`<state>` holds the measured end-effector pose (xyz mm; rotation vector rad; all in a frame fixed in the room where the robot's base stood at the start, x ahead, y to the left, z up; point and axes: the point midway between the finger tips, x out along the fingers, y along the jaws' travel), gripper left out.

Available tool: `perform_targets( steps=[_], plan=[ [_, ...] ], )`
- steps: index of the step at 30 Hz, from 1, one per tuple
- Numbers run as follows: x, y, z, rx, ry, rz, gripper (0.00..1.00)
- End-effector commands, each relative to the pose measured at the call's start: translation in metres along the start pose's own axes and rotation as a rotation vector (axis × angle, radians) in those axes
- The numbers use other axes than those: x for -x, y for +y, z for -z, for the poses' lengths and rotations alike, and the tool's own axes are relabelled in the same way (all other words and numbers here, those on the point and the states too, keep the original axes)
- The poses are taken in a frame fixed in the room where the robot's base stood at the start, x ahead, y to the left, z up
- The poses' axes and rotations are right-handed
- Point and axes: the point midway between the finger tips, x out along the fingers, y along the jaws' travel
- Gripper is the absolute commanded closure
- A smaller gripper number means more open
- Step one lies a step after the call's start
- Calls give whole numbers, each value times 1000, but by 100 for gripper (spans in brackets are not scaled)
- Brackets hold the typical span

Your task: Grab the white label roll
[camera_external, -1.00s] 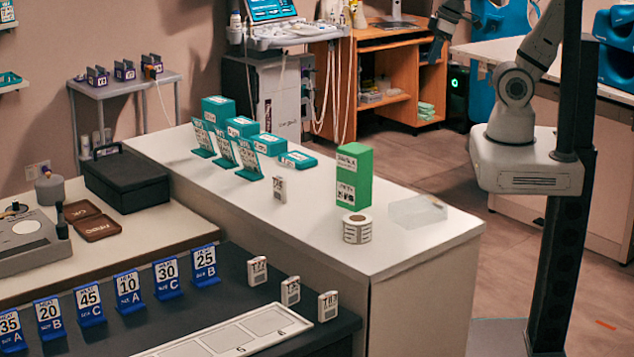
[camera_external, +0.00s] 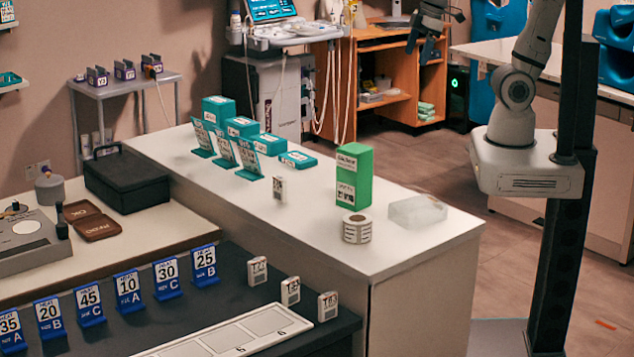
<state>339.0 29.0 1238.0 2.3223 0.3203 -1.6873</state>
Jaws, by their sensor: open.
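The white label roll (camera_external: 357,228) stands on the white counter (camera_external: 420,252) near its front right end. It has dark print on its side and an open core on top. A tall green box (camera_external: 354,176) stands just behind it, and a clear low box (camera_external: 417,211) lies to its right. My gripper (camera_external: 423,42) is up near the top edge, above and well behind the roll, apart from it. Its dark fingers point down, spread and empty. The upper part of my arm is cut off by the frame.
Teal boxes and tilted teal cards (camera_external: 248,158) stand along the counter's back left. A small white tag (camera_external: 279,189) stands mid-counter. A black case (camera_external: 125,180) and blue numbered stands (camera_external: 128,292) are at left. The counter's front right corner is clear.

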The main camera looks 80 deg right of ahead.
Motion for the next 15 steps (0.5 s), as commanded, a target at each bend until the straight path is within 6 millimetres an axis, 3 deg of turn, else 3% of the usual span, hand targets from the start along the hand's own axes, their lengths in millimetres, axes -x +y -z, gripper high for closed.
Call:
perform_targets(
  steps=[3, 8, 15],
  plan=[
    [-19, -21, 50, 287, -31, 40, 15],
    [-46, -60, 112, 672, -55, 92, 15],
    [-106, -148, 185, 1248, -74, 180, 15]
  ],
)
